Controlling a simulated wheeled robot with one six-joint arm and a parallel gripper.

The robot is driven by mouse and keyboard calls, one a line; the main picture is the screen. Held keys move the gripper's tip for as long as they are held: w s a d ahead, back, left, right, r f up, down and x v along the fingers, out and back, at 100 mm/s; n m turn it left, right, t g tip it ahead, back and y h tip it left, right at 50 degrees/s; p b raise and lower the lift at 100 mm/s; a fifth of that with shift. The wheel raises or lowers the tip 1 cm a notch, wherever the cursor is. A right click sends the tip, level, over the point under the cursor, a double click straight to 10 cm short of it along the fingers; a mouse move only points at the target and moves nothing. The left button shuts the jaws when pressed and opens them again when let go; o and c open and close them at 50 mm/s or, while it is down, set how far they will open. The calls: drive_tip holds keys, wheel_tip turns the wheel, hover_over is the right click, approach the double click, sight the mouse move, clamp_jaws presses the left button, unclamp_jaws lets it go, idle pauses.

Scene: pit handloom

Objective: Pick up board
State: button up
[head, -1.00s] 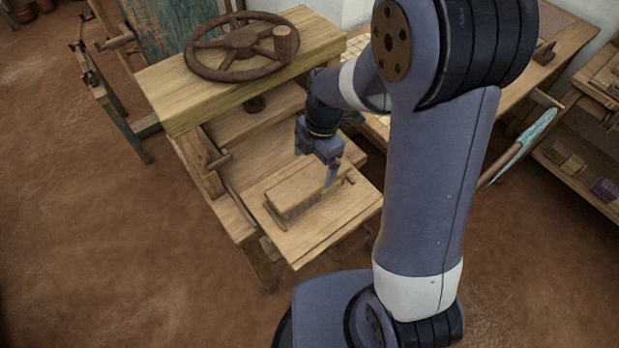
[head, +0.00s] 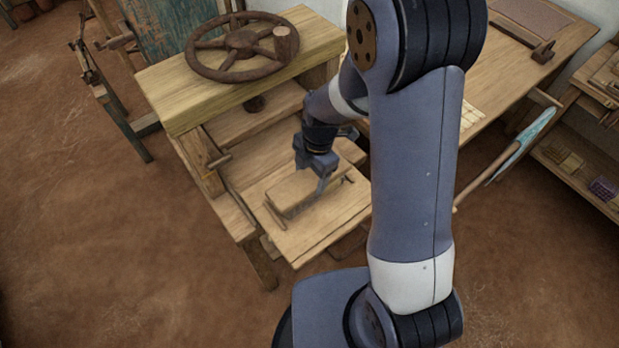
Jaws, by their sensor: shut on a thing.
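A small brown wooden board (head: 295,191) is over the pale wooden platform (head: 330,218) of the wooden press. My gripper (head: 321,184) is at the right part of the board, with its jaws shut on it. One finger shows at the board's near side; the other is hidden behind the gripper body. A dark band shows under the board's near edge. I cannot tell whether the board is clear of what lies below it.
A rusty handwheel (head: 242,46) lies over the press's thick top beam (head: 170,92), behind my gripper. A long wooden table (head: 480,85) stands to the right, partly hidden by my arm. A shelf (head: 580,178) is at far right. Brown floor is open at left.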

drive_tip(key=c, duration=0.5)
